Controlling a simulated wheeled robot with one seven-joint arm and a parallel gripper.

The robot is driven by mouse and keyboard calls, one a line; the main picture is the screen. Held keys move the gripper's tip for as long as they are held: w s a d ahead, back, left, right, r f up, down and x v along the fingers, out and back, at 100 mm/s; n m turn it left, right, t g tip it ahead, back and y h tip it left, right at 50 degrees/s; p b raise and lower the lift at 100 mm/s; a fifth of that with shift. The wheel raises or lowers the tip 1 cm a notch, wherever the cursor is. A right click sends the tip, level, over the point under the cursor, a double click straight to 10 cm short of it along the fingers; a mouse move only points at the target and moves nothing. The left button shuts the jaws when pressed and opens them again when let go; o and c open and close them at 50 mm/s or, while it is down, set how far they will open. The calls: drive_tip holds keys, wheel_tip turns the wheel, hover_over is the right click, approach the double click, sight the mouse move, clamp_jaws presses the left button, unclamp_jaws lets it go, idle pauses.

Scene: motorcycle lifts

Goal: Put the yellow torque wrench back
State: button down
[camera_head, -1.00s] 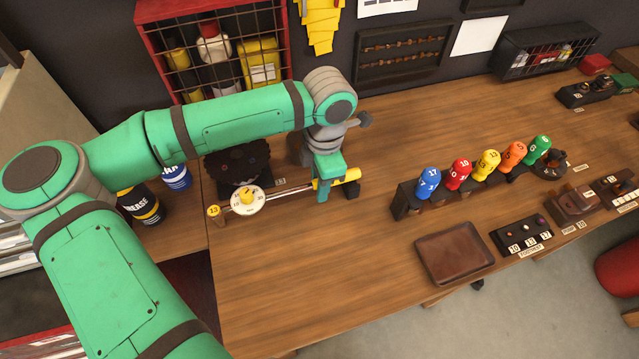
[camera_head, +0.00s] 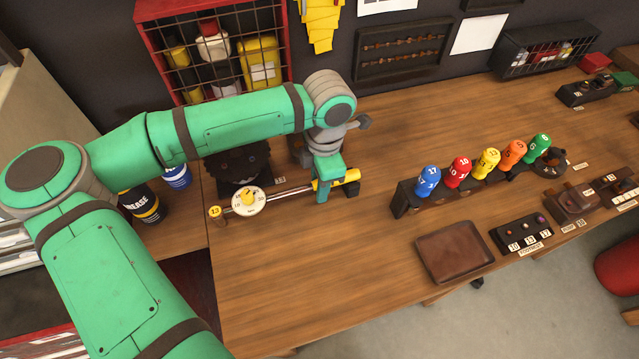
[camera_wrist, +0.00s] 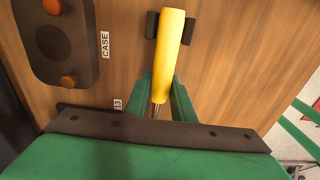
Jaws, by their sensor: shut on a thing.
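The yellow torque wrench has a yellow handle (camera_head: 348,176), a thin metal shaft and a round white dial (camera_head: 248,201) toward its left end. It lies roughly level across the left part of the bench. My gripper (camera_head: 324,189) is shut on the wrench at the shaft beside the handle. In the wrist view the yellow handle (camera_wrist: 169,42) points up, away from my fingers (camera_wrist: 160,98), and its end is between two dark posts of a small rest (camera_wrist: 152,25). A yellow-capped piece marked 13 (camera_head: 215,212) is at the shaft's left end. I cannot tell whether the wrench touches the rest.
A row of numbered coloured handles (camera_head: 458,170) stands in a dark rack to the right. A brown tray (camera_head: 452,252) lies near the front edge. A red wire cage (camera_head: 215,50) is behind my arm. The wood in front of the wrench is clear.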

drive_tip(key=c, duration=1.4)
unclamp_jaws()
drive_tip(key=shift+c, duration=0.2)
drive_tip(key=r, duration=1)
drive_tip(key=shift+w+d+r, duration=0.15)
drive_tip(key=shift+d+r, duration=0.15)
drive_tip(key=shift+r, duration=0.05)
